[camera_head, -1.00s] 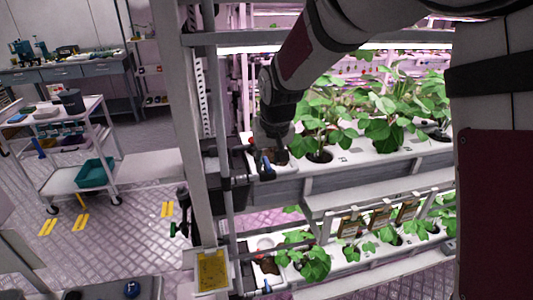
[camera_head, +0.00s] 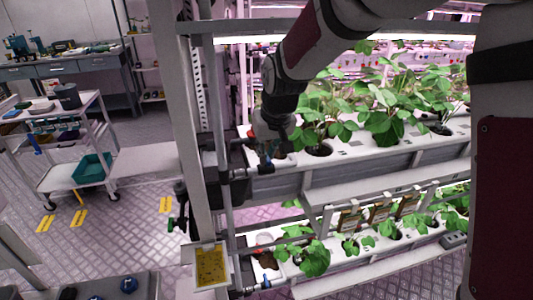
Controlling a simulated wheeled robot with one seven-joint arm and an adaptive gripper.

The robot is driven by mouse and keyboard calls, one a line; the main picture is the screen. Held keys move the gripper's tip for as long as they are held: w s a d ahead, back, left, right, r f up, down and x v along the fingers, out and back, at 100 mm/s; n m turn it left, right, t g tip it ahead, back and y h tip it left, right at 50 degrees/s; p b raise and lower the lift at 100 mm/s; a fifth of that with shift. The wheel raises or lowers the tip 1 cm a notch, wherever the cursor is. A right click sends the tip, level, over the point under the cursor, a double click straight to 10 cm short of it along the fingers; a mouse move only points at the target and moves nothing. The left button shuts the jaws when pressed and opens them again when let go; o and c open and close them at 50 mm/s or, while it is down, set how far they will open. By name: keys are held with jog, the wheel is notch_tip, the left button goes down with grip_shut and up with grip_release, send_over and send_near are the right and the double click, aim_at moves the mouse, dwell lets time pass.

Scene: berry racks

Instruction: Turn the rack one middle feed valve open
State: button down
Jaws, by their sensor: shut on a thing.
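The rack one middle feed valve (camera_head: 266,166) sits at the left end of the middle planting channel (camera_head: 355,143). A small bit of its blue handle shows under my gripper (camera_head: 268,155). My gripper reaches down from above and is shut on the valve handle. My fingers and wrist hide most of the handle, so its exact angle is hard to tell. A lower valve with a blue handle (camera_head: 266,284) shows at the left end of the lower channel.
Leafy plants (camera_head: 385,115) stand close to the right of my gripper. A grey rack post (camera_head: 190,120) and pipes stand to its left. A white cart (camera_head: 75,175) with a teal bin (camera_head: 92,167) stands on open floor at the left.

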jog(key=n+b, duration=0.1)
jog(key=n+y+b, duration=0.1)
jog(key=n+b, duration=0.1)
jog(key=n, duration=0.1)
jog(key=shift+w+d+g, duration=0.2)
jog(key=shift+d+g, duration=0.05)
jog(key=shift+g, duration=0.15)
jog(key=n+y+b, duration=0.1)
jog(key=n, duration=0.1)
jog(key=n+g+b, duration=0.1)
jog(key=n, duration=0.2)
jog(key=shift+w+d+g+y, duration=0.1)
jog(key=shift+w+g+y, duration=0.05)
jog(key=shift+g+y, duration=0.2)
jog(key=n+g, duration=0.1)
jog(key=n, duration=0.3)
jog(key=shift+w+y, duration=0.1)
jog(key=shift+y, duration=0.15)
jog(key=shift+w+n+g, duration=0.1)
jog(key=shift+n+g, duration=0.75)
jog(key=shift+n, duration=1.05)
jog(key=c, duration=1.6)
grip_release()
jog(key=shift+c, duration=0.2)
